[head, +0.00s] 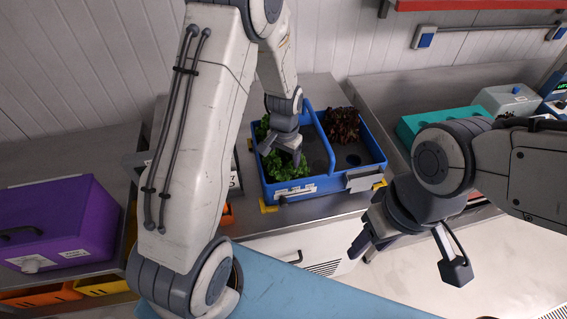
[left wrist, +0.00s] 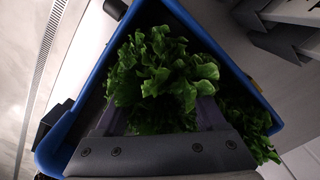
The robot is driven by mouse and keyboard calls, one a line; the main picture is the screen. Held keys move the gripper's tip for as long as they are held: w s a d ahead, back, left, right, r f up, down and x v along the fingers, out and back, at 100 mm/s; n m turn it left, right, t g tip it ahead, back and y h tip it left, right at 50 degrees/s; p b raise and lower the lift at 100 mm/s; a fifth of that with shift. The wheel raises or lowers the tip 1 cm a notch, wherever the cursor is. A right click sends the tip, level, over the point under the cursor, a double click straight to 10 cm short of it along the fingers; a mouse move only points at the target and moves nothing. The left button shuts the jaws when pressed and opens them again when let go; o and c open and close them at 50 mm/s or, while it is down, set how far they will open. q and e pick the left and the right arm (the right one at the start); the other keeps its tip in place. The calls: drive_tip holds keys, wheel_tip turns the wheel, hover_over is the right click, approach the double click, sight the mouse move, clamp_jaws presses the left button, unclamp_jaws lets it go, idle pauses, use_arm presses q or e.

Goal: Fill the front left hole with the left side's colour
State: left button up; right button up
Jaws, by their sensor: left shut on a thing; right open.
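A blue tray (head: 327,183) with a divider stands on the counter. Green lettuce (head: 285,168) is at the front of its left part, and more green leaves (head: 262,129) show behind at the left edge. Dark red lettuce (head: 341,124) is at the back of the right part, with an empty dark hole (head: 353,160) in front of it. My left gripper (head: 283,153) is low over the left part, shut on a green lettuce (left wrist: 160,80). Leaves hide its base and the spot under it. My right gripper (head: 410,256) is open and empty, right of the tray.
A purple box (head: 60,222) is at the left, with orange and yellow bins (head: 100,287) below it. A teal tray (head: 440,118) and a grey device (head: 507,100) stand at the back right. The tray's blue walls and divider stand close to my left gripper.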

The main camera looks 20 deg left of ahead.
sight(285, 155)
use_arm(q)
drive_tip(key=shift+f, duration=0.45)
idle(1.1)
drive_tip(key=o, duration=1.4)
drive_tip(key=shift+r+p, duration=2.8)
drive_tip(key=shift+r, duration=0.7)
